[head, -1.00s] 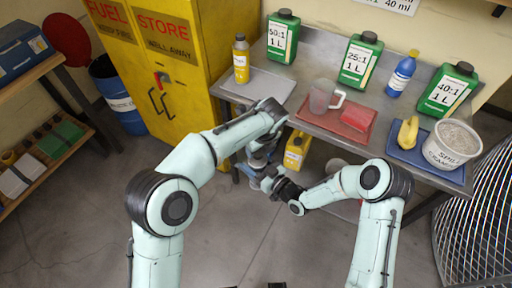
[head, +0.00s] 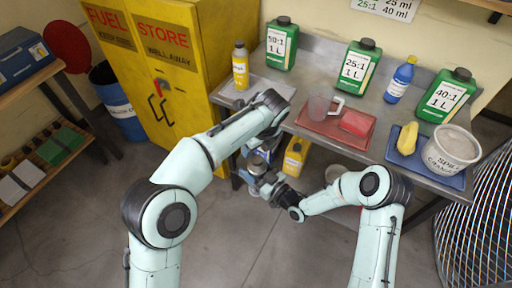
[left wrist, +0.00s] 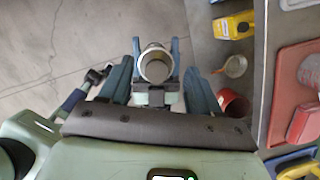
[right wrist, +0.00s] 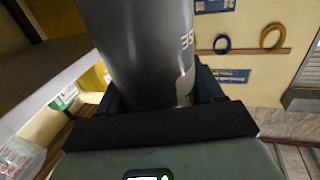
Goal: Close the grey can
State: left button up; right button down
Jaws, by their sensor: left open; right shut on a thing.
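The grey can (right wrist: 140,50) fills the right wrist view, with pale lettering on its side, partly cut off. My right gripper (head: 262,178) is shut around the can's side and holds it in front of the table, below the top. In the left wrist view the grey can (left wrist: 156,66) shows end-on, with a round rim that looks open. My left gripper (left wrist: 158,72) is open, its fingers apart on both sides of the can's rim; contact cannot be told. I cannot make out a separate lid.
The steel table (head: 300,85) carries a red tray (head: 312,128) with a jug, a blue tray (head: 397,158) and several green bottles. A yellow jug (head: 294,158) stands beneath it. The yellow cabinet (head: 185,70) is at the left. Floor in front is clear.

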aim_at(257, 159)
pick_arm(q)
jog(key=shift+c, duration=0.3)
jog(key=n, duration=0.5)
jog(key=shift+d+r+g, duration=0.2)
jog(key=shift+r+g, duration=0.1)
jog(key=shift+r, duration=0.1)
jog(key=n, duration=0.4)
jog(key=r+n, duration=0.1)
jog(key=n, duration=0.2)
jog(key=shift+s+d+g+h, duration=0.1)
jog(key=shift+d+g+h, duration=0.05)
jog(key=shift+g+h, duration=0.25)
jog(key=n, duration=0.4)
jog(key=r+n, duration=0.1)
jog(key=n, duration=0.1)
jog(key=shift+s+n+g, duration=0.1)
jog(key=shift+n+g, duration=0.2)
jog(key=shift+g, duration=0.1)
jog(key=n, duration=0.4)
jog(key=shift+s+a+r+n+g+h, duration=0.1)
jog(key=shift+a+r+n+g+h, duration=0.1)
jog(key=shift+r+n+g+h, duration=0.15)
jog(key=shift+f, duration=0.15)
jog(key=shift+f, duration=3.95)
